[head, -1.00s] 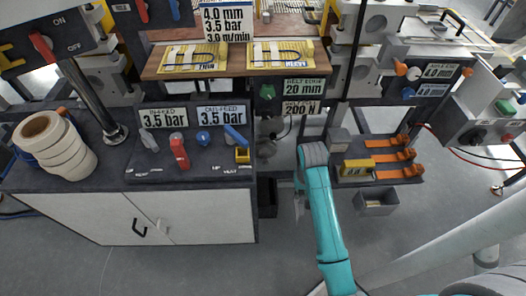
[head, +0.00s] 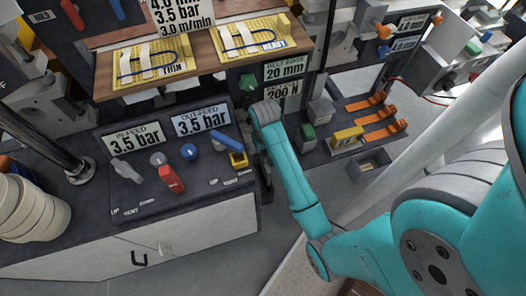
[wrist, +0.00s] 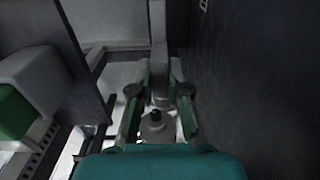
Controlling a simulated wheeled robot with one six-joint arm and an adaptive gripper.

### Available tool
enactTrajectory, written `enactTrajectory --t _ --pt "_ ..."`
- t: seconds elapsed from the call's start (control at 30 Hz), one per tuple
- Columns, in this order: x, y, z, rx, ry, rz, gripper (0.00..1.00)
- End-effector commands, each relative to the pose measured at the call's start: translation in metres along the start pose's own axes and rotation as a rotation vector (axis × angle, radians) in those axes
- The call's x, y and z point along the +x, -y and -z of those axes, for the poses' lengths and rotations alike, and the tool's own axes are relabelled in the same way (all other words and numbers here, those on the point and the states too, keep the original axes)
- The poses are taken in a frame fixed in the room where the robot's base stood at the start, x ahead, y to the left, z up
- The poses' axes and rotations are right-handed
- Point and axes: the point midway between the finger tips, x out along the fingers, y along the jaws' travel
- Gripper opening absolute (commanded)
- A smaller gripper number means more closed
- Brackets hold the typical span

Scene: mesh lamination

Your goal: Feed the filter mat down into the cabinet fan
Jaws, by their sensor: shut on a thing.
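In the wrist view my gripper (wrist: 159,88) has its two green-edged fingers closed on a narrow pale grey upright piece. It appears to be the filter mat (wrist: 158,48), seen nearly edge-on. The piece stands up from between the fingers, beside a dark wall on the right. In the head view my teal arm reaches down to the gap right of the dark-topped cabinet (head: 90,245), below the green knob. The gripper and the held piece are mostly hidden there. I cannot make out the cabinet fan or its slot in either view.
A dark panel (wrist: 60,60) and a green-faced block (wrist: 15,112) stand close on the left in the wrist view. White rolls (head: 30,215) sit far left.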

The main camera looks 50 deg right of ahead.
Motion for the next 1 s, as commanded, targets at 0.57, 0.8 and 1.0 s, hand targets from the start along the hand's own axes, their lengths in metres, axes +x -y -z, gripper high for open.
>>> enactTrajectory --t 0.57,0.8,1.0 --pt "0.039 0.000 0.000 0.000 0.000 0.000 0.00" --pt "0.047 0.000 0.000 0.000 0.000 0.000 0.00" --pt "0.048 0.000 0.000 0.000 -0.001 0.000 0.00"
